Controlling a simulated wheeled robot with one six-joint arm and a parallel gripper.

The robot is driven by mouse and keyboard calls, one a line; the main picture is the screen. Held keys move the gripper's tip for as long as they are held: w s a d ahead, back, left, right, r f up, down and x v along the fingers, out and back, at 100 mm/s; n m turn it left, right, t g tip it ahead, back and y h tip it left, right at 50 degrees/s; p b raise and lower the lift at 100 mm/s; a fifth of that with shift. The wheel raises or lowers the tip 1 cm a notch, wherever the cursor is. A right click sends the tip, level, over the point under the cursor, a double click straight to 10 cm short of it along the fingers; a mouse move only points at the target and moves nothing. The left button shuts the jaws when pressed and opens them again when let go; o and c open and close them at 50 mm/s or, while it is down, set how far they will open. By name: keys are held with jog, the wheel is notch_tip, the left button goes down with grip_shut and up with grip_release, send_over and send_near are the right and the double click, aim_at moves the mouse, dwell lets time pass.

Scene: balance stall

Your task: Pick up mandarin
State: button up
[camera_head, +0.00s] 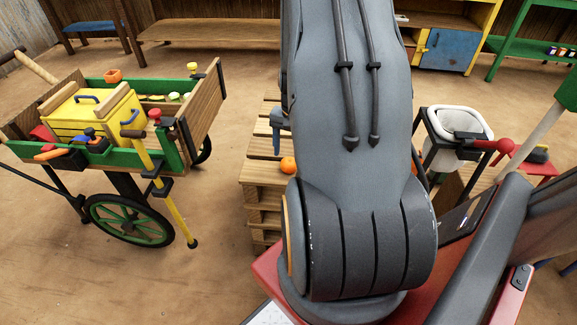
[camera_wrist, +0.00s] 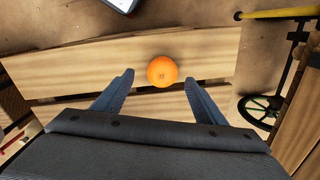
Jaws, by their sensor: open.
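The mandarin (camera_wrist: 162,71) is a small round orange fruit lying on the slatted wooden pallet top (camera_wrist: 110,62). In the head view the mandarin (camera_head: 288,165) sits near the pallet's front edge, just left of my arm, which hides part of the pallet. In the wrist view my gripper (camera_wrist: 158,82) is open, with one blue finger on each side below the mandarin. The mandarin lies near the line between the fingertips, slightly beyond them, and no finger appears to touch it. In the head view only a blue-grey finger (camera_head: 277,130) shows beside my arm.
A cart (camera_head: 100,150) with a yellow box and tools stands left, its wheel on the floor. A bin (camera_head: 458,130) in a dark frame stands right of my arm. Bare floor lies between the cart and the pallet (camera_head: 262,205).

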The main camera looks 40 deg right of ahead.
aim_at(289, 160)
jog(key=shift+w+a+f, duration=0.1)
jog(key=shift+w+f, duration=0.05)
jog(key=shift+f, duration=1.05)
jog(key=shift+w+a+f, duration=0.1)
jog(key=shift+w+f, duration=0.05)
jog(key=shift+f, duration=1)
jog(key=c, duration=1.1)
